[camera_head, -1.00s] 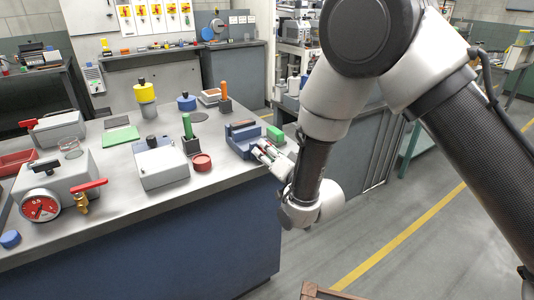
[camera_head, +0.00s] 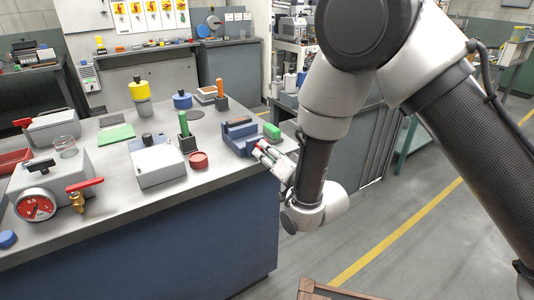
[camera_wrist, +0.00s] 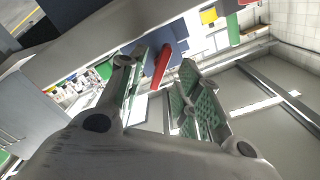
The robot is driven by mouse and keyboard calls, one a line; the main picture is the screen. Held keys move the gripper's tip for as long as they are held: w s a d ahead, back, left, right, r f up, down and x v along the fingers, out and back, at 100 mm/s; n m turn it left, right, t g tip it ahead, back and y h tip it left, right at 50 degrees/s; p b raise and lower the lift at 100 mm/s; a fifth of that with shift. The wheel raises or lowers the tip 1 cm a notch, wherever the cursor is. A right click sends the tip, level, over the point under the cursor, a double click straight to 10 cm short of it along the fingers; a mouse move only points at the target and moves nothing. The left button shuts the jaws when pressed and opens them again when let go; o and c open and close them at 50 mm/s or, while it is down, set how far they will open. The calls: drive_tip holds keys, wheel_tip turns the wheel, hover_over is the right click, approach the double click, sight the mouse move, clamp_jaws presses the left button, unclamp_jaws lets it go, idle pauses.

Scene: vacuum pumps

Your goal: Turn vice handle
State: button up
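The blue vice (camera_head: 240,141) sits on the grey workbench near its right front edge. A red bar, which looks like the vice handle (camera_wrist: 163,64), shows in the wrist view between my finger pads. In the head view only a small bit of red shows at my fingertips. My gripper (camera_head: 265,152) is at the front right side of the vice. In the wrist view my gripper (camera_wrist: 158,84) has its two green-padded fingers apart, one on each side of the red bar, with a gap visible on the right. Whether the left pad touches the bar is unclear.
Floor is open to the right.

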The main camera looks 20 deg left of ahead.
drive_tip(key=shift+v, duration=2.85)
drive_tip(key=s+d+f+n+g+h, duration=0.2)
drive_tip(key=f+g+h, duration=0.1)
drive_tip(key=f, duration=0.4)
drive_tip(key=s+d+f+n+g+h, duration=0.1)
drive_tip(key=s+d+f+g+h, duration=0.15)
drive_tip(key=f, duration=0.45)
drive_tip(key=s+d+n+g+h, duration=0.2)
drive_tip(key=d+g+h, duration=0.15)
drive_tip(key=d, duration=0.25)
drive_tip(key=s+d+r+m+h, duration=0.1)
drive_tip(key=s+d+r+m, duration=0.1)
drive_tip(key=d+r, duration=0.8)
drive_tip(key=s+d+r+m+t+h, duration=0.1)
drive_tip(key=s+d+r, duration=0.4)
drive_tip(key=d+r, duration=0.6)
drive_tip(key=s+d+r+m+h, duration=0.2)
drive_tip(key=d+r, duration=0.9)
drive_tip(key=d, duration=0.8)
drive_tip(key=shift+s+d+m+t+h, duration=0.3)
drive_tip(key=shift+s+m, duration=0.5)
drive_tip(key=shift+s, duration=0.2)
